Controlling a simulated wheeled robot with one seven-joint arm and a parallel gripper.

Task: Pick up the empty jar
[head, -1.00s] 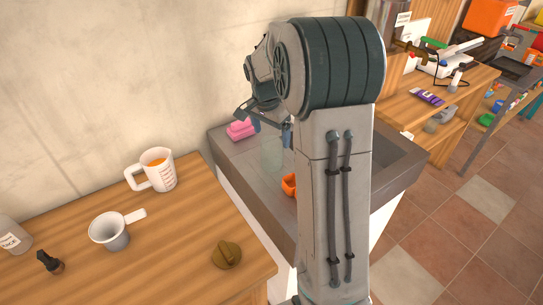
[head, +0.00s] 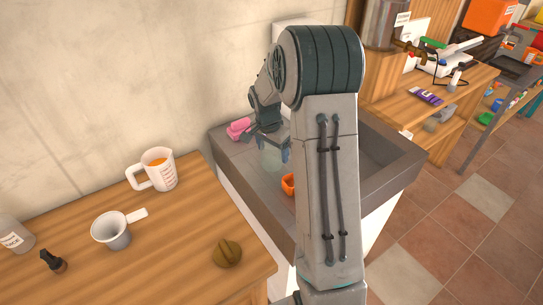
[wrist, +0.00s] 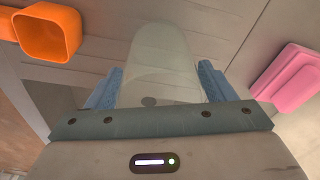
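The empty jar (head: 271,158) is a pale, see-through vessel on the grey sink counter, partly hidden by my gripper in the head view. In the wrist view the jar (wrist: 164,65) stands between the two blue fingers. My gripper (head: 268,150) is around the jar, with one finger on each side; it also shows in the wrist view (wrist: 160,88). The fingers look open, spread about as wide as the jar or slightly wider. I see no clear grip on it.
A pink sponge-like block (head: 239,129) lies beside the jar, and an orange cup (head: 288,184) stands on its other side. The sink basin (head: 385,150) is to the right. A wooden table (head: 180,235) holds a measuring jug (head: 158,170) and a white scoop (head: 112,232).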

